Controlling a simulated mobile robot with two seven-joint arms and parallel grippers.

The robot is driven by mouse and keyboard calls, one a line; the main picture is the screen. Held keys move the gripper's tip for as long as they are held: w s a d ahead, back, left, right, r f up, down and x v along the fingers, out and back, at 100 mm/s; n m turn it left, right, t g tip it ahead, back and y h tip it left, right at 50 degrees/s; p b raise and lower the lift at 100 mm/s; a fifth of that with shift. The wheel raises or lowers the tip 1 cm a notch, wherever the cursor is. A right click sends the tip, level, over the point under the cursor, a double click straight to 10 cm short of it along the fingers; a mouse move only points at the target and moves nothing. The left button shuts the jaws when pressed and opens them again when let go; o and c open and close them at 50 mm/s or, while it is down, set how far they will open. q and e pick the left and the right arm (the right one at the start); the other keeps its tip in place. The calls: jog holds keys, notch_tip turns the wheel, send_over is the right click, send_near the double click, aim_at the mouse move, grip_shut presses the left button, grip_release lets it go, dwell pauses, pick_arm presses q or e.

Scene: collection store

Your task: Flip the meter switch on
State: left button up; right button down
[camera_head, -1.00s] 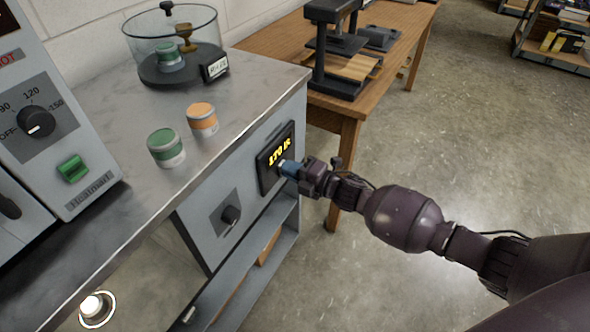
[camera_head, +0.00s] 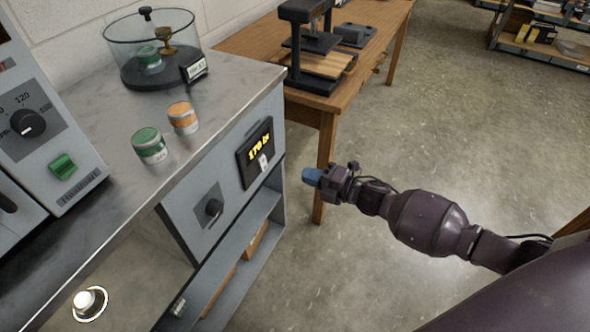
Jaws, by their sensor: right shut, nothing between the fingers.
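The meter (camera_head: 255,152) is a black panel on the front face of the metal cabinet. Its display is lit with yellow characters that read about "170 lx". A small pale switch (camera_head: 263,162) sits below the display; its exact position is too small to tell. My right gripper (camera_head: 311,177) has blue fingertips, is shut and empty, and hangs in the air to the right of the meter, apart from it. My left gripper is not in view.
A green jar (camera_head: 149,145), an orange jar (camera_head: 183,117) and a glass dome case (camera_head: 153,48) stand on the cabinet top. A wooden table (camera_head: 325,118) with a press stands behind.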

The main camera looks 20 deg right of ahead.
jog(key=shift+v, duration=1.05)
